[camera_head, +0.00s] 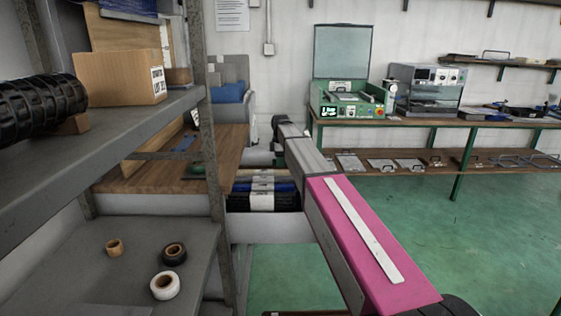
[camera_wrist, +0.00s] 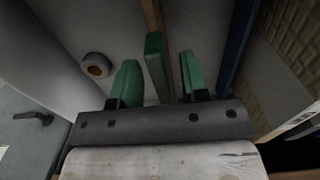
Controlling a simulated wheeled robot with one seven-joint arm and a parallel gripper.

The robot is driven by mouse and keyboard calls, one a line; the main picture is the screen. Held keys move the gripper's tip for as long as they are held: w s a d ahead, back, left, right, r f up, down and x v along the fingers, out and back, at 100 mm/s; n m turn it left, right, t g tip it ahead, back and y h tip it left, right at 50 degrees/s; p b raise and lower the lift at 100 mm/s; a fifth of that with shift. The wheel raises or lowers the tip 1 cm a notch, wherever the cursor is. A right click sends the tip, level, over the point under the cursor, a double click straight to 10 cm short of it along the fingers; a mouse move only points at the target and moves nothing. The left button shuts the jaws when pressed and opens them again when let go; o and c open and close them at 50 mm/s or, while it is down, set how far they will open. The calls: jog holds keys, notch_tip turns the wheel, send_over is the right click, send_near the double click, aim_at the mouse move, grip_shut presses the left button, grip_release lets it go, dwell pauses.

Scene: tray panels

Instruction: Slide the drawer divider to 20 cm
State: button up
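My gripper (camera_wrist: 158,58) is open in the wrist view, with one green finger on each side of a green upright tab (camera_wrist: 156,68). Gaps show between the tab and both fingers. Thin brown strips (camera_wrist: 153,18) run behind the tab; they look like part of the drawer divider, but I cannot tell how they join. The open drawer shows in the head view with a pale front (camera_head: 268,229) and dark and blue packs inside. My arm hides much of it there, including the divider. No scale is readable, so I cannot tell the divider's position in centimetres.
A tape roll (camera_wrist: 96,65) lies left of the fingers in the wrist view. A blue edge (camera_wrist: 236,45) and a brown woven surface (camera_wrist: 282,75) stand to the right. A grey shelf rack (camera_head: 120,140) stands at left in the head view. Green floor (camera_head: 470,235) at right is clear.

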notch_tip(320, 180, up, 11)
dwell(0.8)
jog(key=shift+f, duration=0.1)
